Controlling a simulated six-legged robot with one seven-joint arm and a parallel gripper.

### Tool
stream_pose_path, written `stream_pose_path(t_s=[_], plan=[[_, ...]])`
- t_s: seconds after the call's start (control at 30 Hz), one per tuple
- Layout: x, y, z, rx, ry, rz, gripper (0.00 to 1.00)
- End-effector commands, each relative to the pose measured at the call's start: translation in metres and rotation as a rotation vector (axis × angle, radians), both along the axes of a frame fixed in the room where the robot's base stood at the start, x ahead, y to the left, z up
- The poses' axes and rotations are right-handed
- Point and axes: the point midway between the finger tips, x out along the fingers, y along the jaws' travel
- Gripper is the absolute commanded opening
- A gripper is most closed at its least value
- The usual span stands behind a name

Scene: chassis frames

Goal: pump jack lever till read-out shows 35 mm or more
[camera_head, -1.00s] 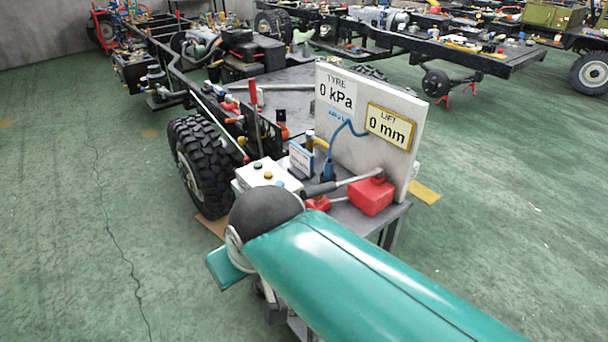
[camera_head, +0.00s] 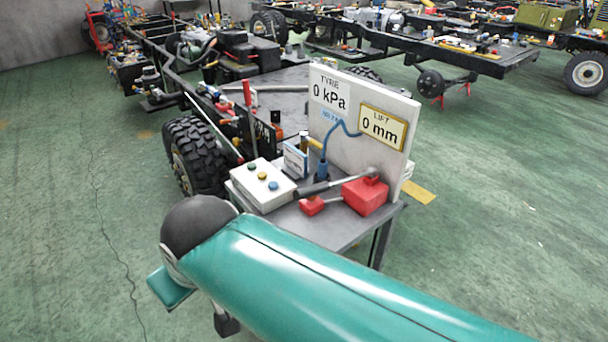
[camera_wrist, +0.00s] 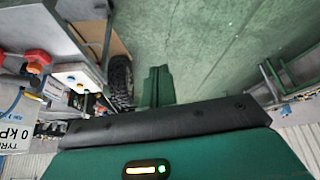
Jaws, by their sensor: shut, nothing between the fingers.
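The read-out (camera_head: 382,127) on the upright white board shows LIFT 0 mm. Below it, on a grey bench, a red block (camera_head: 365,197) carries a slanting metal lever (camera_head: 340,182) with a black grip at its left end; this looks like the jack lever. In the wrist view my gripper (camera_wrist: 157,88) shows as shut green fingers over the green floor, holding nothing. The bench things are at the left there, apart from the fingers.
A white box (camera_head: 262,184) with coloured buttons stands at the bench's left. A smaller red part (camera_head: 312,206) lies beside the red block. A blue hose (camera_head: 338,128) runs up the board. A tall red-handled lever (camera_head: 247,95) and a tyre (camera_head: 194,155) stand behind. Floor at left is clear.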

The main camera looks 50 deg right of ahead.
Motion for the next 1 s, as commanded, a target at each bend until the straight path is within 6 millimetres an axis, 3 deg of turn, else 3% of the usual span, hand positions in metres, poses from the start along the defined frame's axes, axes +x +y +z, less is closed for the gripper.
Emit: stream_pose_path(t_s=[0.37,0.57,0.77,1.0], plan=[[0.002,-0.001,0.002,-0.002,0.005,-0.002,0.00],[0.027,-0.025,0.026,-0.036,0.075,-0.034,0.00],[0.075,-0.077,0.062,-0.068,0.221,-0.073,0.00],[0.124,-0.165,0.085,-0.043,0.394,-0.102,0.00]])
